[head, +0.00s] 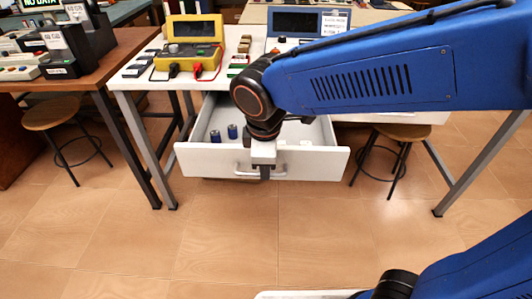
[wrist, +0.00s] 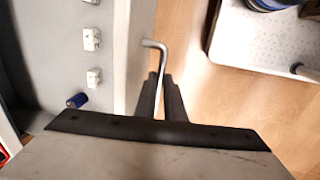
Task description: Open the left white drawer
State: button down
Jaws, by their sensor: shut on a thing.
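The left white drawer (head: 205,162) is pulled out from under the white table, with its inside visible. My gripper (head: 264,172) is at the middle of its front and shut on the metal handle (head: 243,174). In the wrist view, the bent handle bar (wrist: 154,45) runs between my two dark fingers (wrist: 162,88), beside the drawer front (wrist: 138,40). My arm hides part of the drawer's right side.
The white table (head: 130,82) carries a yellow meter (head: 193,45) and a blue meter (head: 295,38). Round stools stand at left (head: 50,112) and right (head: 403,132). Table legs (head: 150,160) flank the drawer. The wooden floor (head: 220,230) in front is clear.

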jog(key=shift+s, duration=0.95)
jog(key=shift+r, duration=0.1)
jog(key=c, duration=2.1)
grip_release()
jog(key=s+r, duration=0.1)
jog(key=r, duration=0.4)
jog(key=s+r, duration=0.1)
jog(key=r, duration=0.5)
jog(key=s+r, duration=0.1)
jog(key=r, duration=0.5)
jog(key=shift+s+a, duration=0.1)
jog(key=shift+s, duration=0.05)
